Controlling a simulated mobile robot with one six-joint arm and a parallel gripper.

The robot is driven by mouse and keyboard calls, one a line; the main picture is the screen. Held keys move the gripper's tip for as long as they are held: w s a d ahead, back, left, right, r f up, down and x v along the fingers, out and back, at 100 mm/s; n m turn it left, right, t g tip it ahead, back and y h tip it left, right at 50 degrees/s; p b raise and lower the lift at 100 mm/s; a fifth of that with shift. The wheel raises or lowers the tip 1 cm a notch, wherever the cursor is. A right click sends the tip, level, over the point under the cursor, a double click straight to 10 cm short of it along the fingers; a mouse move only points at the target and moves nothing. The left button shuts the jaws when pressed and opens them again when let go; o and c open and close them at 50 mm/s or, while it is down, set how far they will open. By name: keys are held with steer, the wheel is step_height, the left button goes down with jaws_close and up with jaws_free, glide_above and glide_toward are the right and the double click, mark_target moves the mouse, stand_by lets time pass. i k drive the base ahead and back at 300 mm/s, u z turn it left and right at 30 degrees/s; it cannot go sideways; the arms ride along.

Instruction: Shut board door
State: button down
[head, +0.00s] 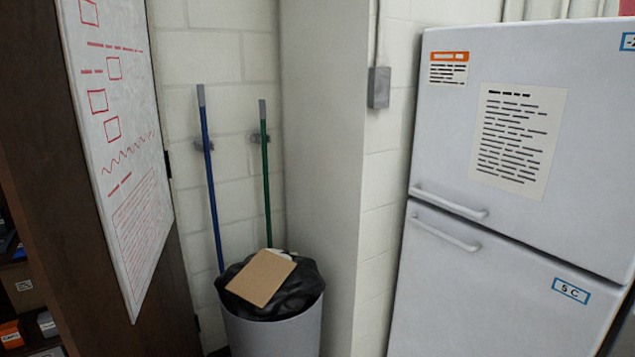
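The board door is a tall dark brown panel (62,215) at the left of the head view. A white board (130,190) with red drawings and writing is on its face. The door is seen at a steep angle, and its top and bottom are cut off by the frame. Small dark parts that look like hinges (168,164) show at its right edge, by the wall. Left of the door, part of a shelf interior shows, so the door appears to stand open. I see no handle on it. My gripper is not in view.
Shelf boxes (12,334) show at the lower left. A grey bin (275,335) with a black bag and cardboard stands right of the door. Blue (211,185) and green (266,185) poles lean on the wall behind. A white fridge (450,300) stands at the right, its doors shut.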

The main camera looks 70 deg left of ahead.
mark_target(85, 171)
steer(key=u, duration=0.05)
steer(key=k, duration=0.1)
steer(key=u, duration=3.25)
steer(key=i, duration=0.95)
steer(key=u, duration=0.1)
steer(key=k, duration=0.5)
steer(key=z, duration=0.55)
steer(key=i, duration=0.75)
steer(key=u, duration=0.05)
